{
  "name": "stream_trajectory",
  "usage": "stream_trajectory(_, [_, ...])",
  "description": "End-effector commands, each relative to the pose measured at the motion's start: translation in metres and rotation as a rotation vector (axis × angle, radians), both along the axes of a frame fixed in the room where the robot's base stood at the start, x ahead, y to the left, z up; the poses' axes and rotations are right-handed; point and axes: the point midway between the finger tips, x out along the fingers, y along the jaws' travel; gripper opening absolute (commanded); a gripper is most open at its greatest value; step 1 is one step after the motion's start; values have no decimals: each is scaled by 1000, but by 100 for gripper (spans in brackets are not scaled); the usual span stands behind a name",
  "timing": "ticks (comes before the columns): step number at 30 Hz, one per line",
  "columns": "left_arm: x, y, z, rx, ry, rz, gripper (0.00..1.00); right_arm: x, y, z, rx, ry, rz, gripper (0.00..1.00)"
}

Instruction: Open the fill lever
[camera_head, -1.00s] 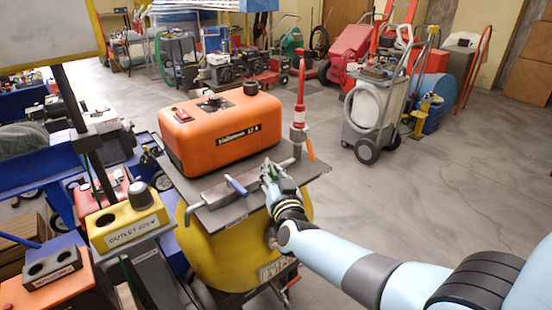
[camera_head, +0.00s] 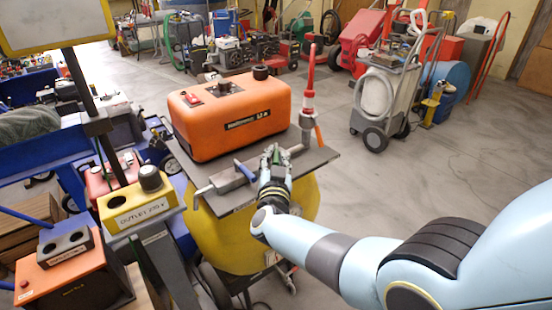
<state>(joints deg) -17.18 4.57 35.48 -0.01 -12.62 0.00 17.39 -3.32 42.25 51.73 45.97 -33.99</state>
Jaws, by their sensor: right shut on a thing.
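A machine with an orange tank (camera_head: 230,118) on a dark plate (camera_head: 325,155) over a yellow body (camera_head: 225,240) stands in the middle. A grey pipe (camera_head: 222,181) runs along the plate's front. It carries a blue lever (camera_head: 245,170), slanting across it, and an orange lever (camera_head: 319,135) hangs at the right by a red upright pipe (camera_head: 310,80). My right gripper (camera_head: 271,154) is at the pipe, right of the blue lever, shut on a small green part that looks like a lever. The fingers hide most of it. I cannot read which lever is the fill one. My left gripper is not in view.
A yellow outlet box (camera_head: 137,206) on a post and an orange box (camera_head: 70,270) stand at the left. A grey cart with a hose (camera_head: 380,100) stands behind at the right. The floor (camera_head: 430,165) to the right is clear.

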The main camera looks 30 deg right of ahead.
Motion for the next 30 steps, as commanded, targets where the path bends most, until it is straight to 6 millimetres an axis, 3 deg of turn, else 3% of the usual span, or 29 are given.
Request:
stream_trajectory(1, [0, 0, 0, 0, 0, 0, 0, 3, 0, 4, -1, -8, 1, 18])
stream_trajectory(6, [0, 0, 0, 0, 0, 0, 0, 2, 0, 4, -1, -7, 2, 38])
stream_trajectory(20, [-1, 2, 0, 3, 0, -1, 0, 1, 1, 4, 0, -2, 1, 38])
stream_trajectory(26, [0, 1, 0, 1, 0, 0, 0, 0, 1, 25, 1, -6, 1, 38])
stream_trajectory(30, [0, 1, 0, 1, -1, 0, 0, 0, 1, 49, 1, -7, 1, 38])
